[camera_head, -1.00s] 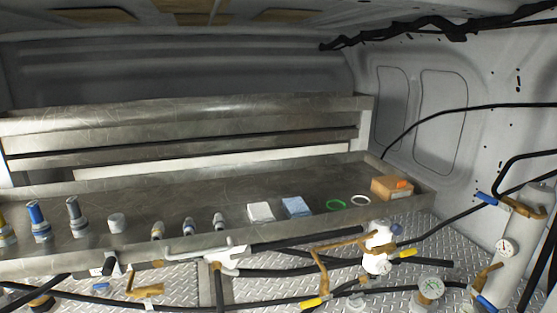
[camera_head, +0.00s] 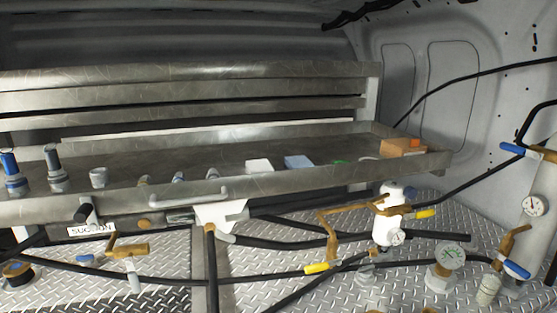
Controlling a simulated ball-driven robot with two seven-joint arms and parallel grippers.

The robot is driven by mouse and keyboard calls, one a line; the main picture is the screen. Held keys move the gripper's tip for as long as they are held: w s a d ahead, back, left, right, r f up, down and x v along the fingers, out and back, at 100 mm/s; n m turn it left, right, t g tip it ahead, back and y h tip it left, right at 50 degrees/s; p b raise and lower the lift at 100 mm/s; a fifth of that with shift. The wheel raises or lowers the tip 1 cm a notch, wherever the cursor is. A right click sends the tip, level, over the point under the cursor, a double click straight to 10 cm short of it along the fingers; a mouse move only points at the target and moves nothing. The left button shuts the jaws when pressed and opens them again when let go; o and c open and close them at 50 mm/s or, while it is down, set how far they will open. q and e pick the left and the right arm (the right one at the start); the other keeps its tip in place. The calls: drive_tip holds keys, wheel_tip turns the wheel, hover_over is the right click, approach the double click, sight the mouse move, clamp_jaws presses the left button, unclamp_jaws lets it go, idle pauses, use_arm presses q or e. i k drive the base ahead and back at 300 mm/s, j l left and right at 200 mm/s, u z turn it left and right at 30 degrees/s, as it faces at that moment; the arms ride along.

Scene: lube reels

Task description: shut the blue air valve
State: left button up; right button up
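Three blue handles show. One blue handle (camera_head: 513,148) is on the upper pipe at the right, beside the grey cylinder (camera_head: 540,195). A second blue handle (camera_head: 516,270) is low on the right, by a brass fitting (camera_head: 508,240), and slopes down to the right. A small blue handle (camera_head: 85,258) is at the lower left, near the suction label (camera_head: 92,230). I cannot tell from labels which is the air valve, or whether each is open or shut. Neither of my grippers is in view.
A metal tray (camera_head: 330,185) with bottles, cloths and a cardboard box (camera_head: 402,147) spans the middle. The tread-plate floor (camera_head: 260,285) is partly bare.

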sight(518, 151)
drive_tip(key=z, duration=1)
